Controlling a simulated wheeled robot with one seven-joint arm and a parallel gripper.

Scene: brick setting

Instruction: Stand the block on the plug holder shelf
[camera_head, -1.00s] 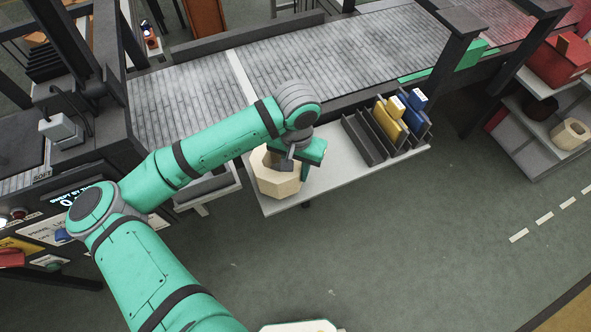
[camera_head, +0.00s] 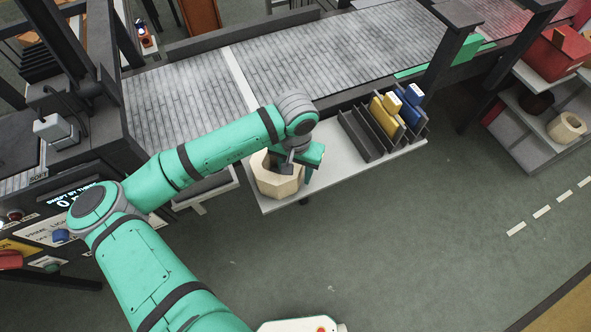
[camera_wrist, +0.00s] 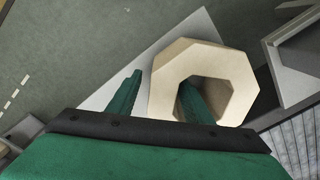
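The block is a cream, hollow eight-sided ring (camera_head: 277,187) on the left end of a long pale shelf (camera_head: 352,176). It also shows in the wrist view (camera_wrist: 237,70), its hole facing the camera. My gripper (camera_head: 300,163) is down over the block's right side. In the wrist view my gripper (camera_wrist: 160,78) has one finger inside the hole and the other outside, so the ring's wall lies between them. A small gap shows between the outer finger and the wall. A dark rack (camera_head: 358,137) holding yellow (camera_head: 384,117) and blue (camera_head: 408,112) pieces stands at the shelf's right end.
A conveyor (camera_head: 330,55) runs behind the shelf, with dark posts (camera_head: 447,60) near its right part. A grey shelf unit (camera_head: 515,135) at the right carries a red object (camera_head: 553,60) and a similar cream ring (camera_head: 566,127). Between block and rack the pale shelf is bare.

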